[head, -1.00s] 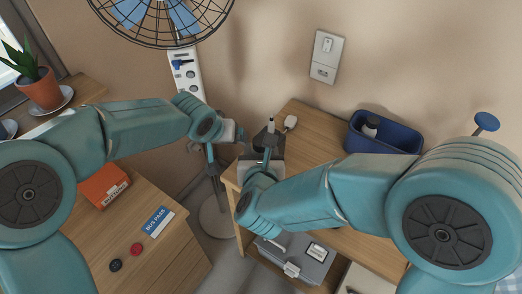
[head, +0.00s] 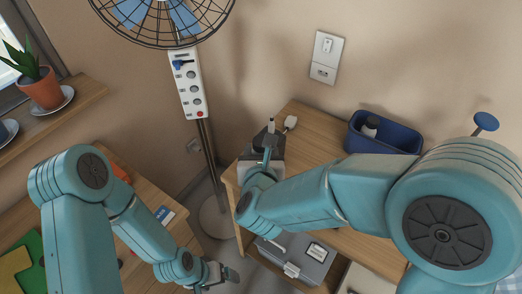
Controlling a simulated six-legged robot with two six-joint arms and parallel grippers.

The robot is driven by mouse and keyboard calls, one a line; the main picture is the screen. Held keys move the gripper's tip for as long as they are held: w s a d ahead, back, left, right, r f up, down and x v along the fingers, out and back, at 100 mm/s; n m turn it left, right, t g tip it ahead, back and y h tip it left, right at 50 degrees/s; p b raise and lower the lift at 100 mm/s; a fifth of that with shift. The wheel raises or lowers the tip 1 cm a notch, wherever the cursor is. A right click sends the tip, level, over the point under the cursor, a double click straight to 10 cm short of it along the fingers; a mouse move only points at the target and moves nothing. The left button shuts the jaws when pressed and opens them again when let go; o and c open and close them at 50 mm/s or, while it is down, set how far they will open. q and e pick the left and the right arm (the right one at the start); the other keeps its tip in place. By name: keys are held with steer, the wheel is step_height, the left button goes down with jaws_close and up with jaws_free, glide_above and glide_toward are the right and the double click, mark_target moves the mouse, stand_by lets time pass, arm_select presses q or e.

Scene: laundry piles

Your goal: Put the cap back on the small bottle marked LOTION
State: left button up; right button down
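No LOTION marking can be read in the head view. A small dark item with a narrow white top (head: 271,126) stands near the left end of the wooden table, and I cannot tell whether it is the bottle. My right gripper (head: 266,150) is right at this item, mostly hidden by its own wrist; whether it holds anything is unclear. My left gripper (head: 228,274) is low in the middle, beyond the left cabinet's edge, and its fingers are too small to judge. No loose cap can be made out.
A blue bin (head: 402,137) with a dark, white-topped bottle (head: 371,126) sits at the table's back. A white plug-like item (head: 290,122) lies beside the dark item. A fan pole (head: 212,165) stands between table and left cabinet. A grey box (head: 305,262) is below the table.

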stand_by(0.6)
steer(key=w+d+r+m+h+b, duration=0.2)
steer(key=d+r, duration=0.3)
steer(key=d, duration=0.3)
steer(key=w+d+r+m+h+b, duration=0.1)
steer(key=w+d+r+h+b, duration=0.1)
steer(key=d+r, duration=0.4)
steer(key=shift+w+d+m+g+b, duration=0.4)
steer(key=shift+w+d+b, duration=0.15)
steer(key=shift+w+d, duration=0.55)
steer(key=shift+s+f, duration=0.1)
steer(key=shift+s, duration=0.05)
step_height(320, 180, down, 16)
steer(key=b, duration=0.3)
steer(key=shift+b, duration=0.35)
